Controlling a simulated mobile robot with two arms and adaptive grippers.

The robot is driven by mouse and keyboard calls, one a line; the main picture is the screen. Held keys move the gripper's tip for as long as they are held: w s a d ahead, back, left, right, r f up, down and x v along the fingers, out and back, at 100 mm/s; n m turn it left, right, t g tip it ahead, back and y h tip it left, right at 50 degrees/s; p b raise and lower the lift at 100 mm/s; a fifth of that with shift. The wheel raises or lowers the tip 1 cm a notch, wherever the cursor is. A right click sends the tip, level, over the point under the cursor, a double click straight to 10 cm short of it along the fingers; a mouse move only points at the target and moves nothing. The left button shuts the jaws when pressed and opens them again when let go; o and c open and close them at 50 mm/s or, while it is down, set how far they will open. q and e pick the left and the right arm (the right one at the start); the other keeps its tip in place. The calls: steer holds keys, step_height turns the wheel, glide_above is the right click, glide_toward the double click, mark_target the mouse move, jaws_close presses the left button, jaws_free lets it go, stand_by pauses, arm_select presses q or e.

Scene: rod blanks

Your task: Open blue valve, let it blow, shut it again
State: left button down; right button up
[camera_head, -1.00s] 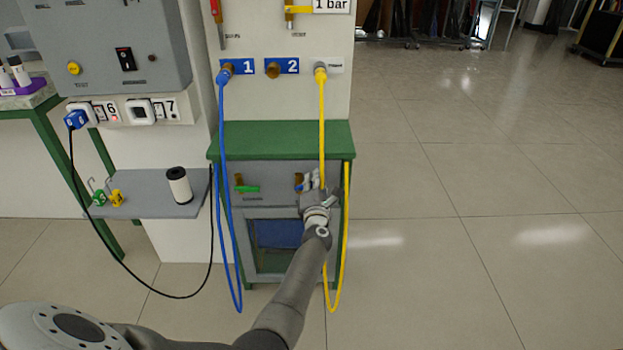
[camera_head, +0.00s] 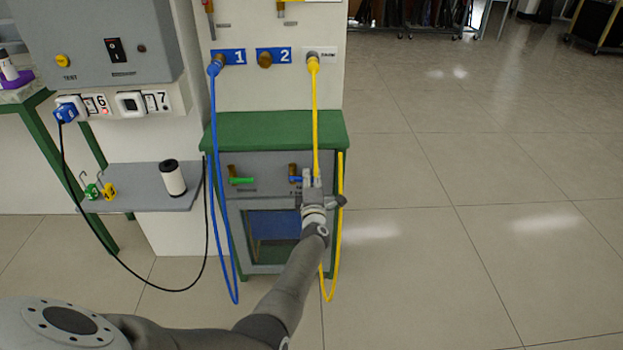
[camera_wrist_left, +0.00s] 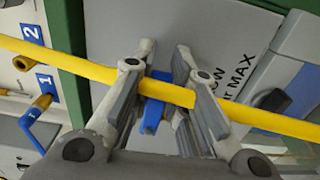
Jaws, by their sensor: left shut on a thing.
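The blue valve's handle (camera_wrist_left: 153,115) shows between the fingers of my left gripper (camera_wrist_left: 168,85) in the left wrist view. The gripper is shut on this handle. In the head view my left gripper (camera_head: 312,184) is at the front of the grey cabinet, and the blue handle (camera_head: 296,179) shows just left of it below a brass valve body. The yellow hose (camera_wrist_left: 75,65) crosses the fingers and partly covers the handle. The fingers hide part of the valve, so its exact angle is unclear. My right gripper is not in view.
A green-handled valve (camera_head: 242,180) sits left on the same grey cabinet (camera_head: 270,160). The yellow hose (camera_head: 315,120) hangs from the panel by my gripper. A blue hose (camera_head: 212,130) hangs further left. A shelf (camera_head: 145,190) holds a white spool. Open floor lies right.

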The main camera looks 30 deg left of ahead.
arm_select(q)
steer(key=shift+f, duration=0.15)
steer(key=c, duration=1.4)
jaws_free()
